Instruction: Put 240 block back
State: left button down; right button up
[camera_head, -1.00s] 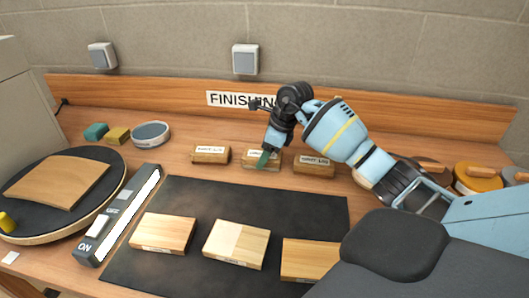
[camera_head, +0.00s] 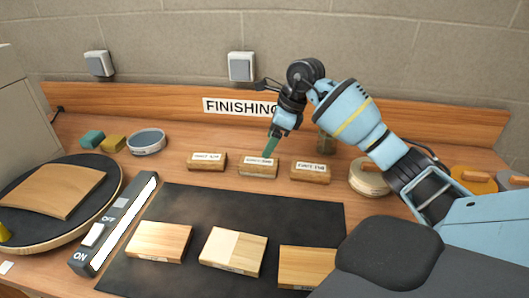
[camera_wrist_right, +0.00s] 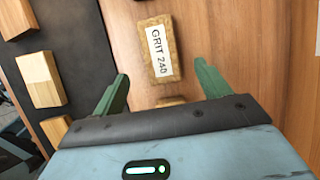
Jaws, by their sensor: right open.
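The GRIT 240 block (camera_wrist_right: 160,47) is a small brown block with a white label, seen just beyond my right fingertips in the wrist view. It appears to be the middle block (camera_head: 258,167) of a row of three in the head view, resting on the wooden bench. My right gripper (camera_head: 268,148) is above this block, with a green finger pointing down behind its label. In the wrist view the two green fingers (camera_wrist_right: 162,78) are spread wide and empty, apart from the block. My left gripper is out of view.
Similar labelled blocks flank it on the left (camera_head: 207,161) and right (camera_head: 310,172). A dark mat (camera_head: 190,205) with three pale wooden blocks lies in front. A round tin (camera_head: 146,141) is at the left. A round stack (camera_head: 368,178) stands at the right.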

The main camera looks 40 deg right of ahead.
jog(key=shift+v, duration=2.2)
